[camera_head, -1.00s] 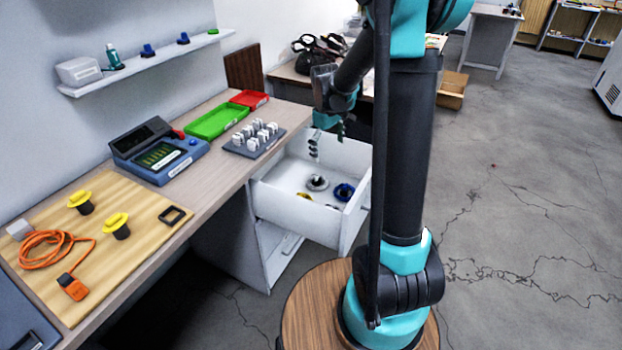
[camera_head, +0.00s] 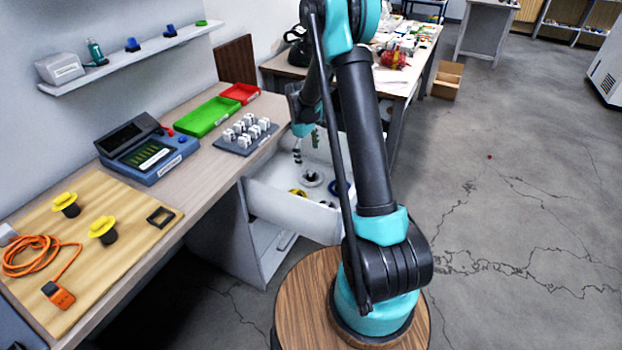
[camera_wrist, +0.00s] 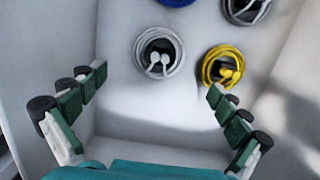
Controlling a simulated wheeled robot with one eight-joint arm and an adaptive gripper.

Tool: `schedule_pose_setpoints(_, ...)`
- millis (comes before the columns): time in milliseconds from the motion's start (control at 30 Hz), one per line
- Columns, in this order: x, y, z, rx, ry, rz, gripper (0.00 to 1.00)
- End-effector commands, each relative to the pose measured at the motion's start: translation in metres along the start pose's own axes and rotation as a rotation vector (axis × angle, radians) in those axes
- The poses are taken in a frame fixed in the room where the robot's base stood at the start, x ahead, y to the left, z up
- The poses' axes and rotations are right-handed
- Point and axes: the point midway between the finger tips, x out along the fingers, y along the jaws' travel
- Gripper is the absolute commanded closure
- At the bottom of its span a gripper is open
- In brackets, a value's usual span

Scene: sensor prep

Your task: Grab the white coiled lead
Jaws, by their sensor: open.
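A whitish coiled lead (camera_wrist: 139,49) with two pale plugs lies on the drawer floor, ahead of my fingertips and roughly between them in the wrist view. A second pale grey coil (camera_wrist: 262,12) shows at the top right edge, partly cut off; I cannot tell for sure which is whiter. In the head view my gripper (camera_head: 306,146) hangs over the drawer, apart from the coils.
A yellow coil (camera_wrist: 208,67) lies right of the whitish one, and a blue coil (camera_wrist: 178,3) beyond it. The white drawer (camera_head: 280,206) has walls close around my fingers. The workbench (camera_head: 205,165) stands beside it, with a grey rack (camera_head: 232,146) near the drawer.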

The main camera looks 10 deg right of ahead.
Motion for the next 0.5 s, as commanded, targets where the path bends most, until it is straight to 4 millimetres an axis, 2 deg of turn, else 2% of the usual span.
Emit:
schedule_pose_setpoints(100,0.017,0.001,0.000,0.000,0.000,0.000,0.00)
schedule_pose_setpoints(367,0.034,0.000,0.000,0.001,0.000,0.000,0.00)
schedule_pose_setpoints(500,0.055,0.000,0.000,0.001,0.000,0.000,0.00)
